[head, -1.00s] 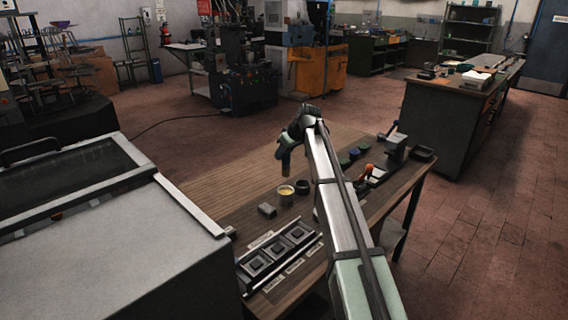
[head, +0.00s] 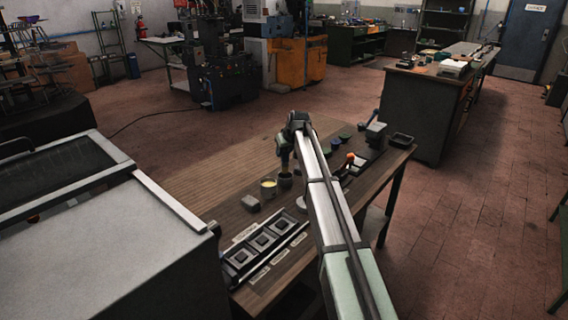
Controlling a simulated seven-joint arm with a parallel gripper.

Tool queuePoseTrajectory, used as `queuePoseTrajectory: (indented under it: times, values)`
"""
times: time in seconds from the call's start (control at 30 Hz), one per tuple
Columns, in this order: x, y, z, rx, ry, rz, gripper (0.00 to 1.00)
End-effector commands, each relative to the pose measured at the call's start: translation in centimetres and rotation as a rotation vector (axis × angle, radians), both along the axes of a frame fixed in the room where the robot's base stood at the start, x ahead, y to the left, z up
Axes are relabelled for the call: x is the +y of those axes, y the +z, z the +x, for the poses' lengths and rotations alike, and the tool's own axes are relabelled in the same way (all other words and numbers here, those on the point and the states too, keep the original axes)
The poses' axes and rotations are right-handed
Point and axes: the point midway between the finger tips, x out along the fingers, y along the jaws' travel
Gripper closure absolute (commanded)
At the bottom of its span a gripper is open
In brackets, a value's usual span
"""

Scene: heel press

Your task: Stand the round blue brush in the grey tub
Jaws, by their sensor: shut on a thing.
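My gripper (head: 285,160) is small in the head view, pointing down over the work table. It is shut on a slim dark thing that appears to be the round blue brush; its colour and lower end are hard to make out. The grey tub (head: 285,182), a small dark round pot, stands directly below my gripper. The held thing's lower end is at or just over the tub's mouth; I cannot tell whether it is inside.
A pot with yellow contents (head: 268,189) stands just left of the tub. A grey block (head: 250,203) and a tray with square pads (head: 262,243) lie nearer. Round tins (head: 345,136), an orange-topped thing (head: 350,158) and a black tray (head: 401,140) are right of my arm.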

Motion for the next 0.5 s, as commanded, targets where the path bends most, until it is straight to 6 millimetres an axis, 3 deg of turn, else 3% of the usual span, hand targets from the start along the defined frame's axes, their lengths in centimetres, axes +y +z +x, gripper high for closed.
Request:
queuePoseTrajectory:
  times: [0.5]
  values:
    - [0.0, -4.7, 0.0, -0.001, 0.001, 0.001, 0.97]
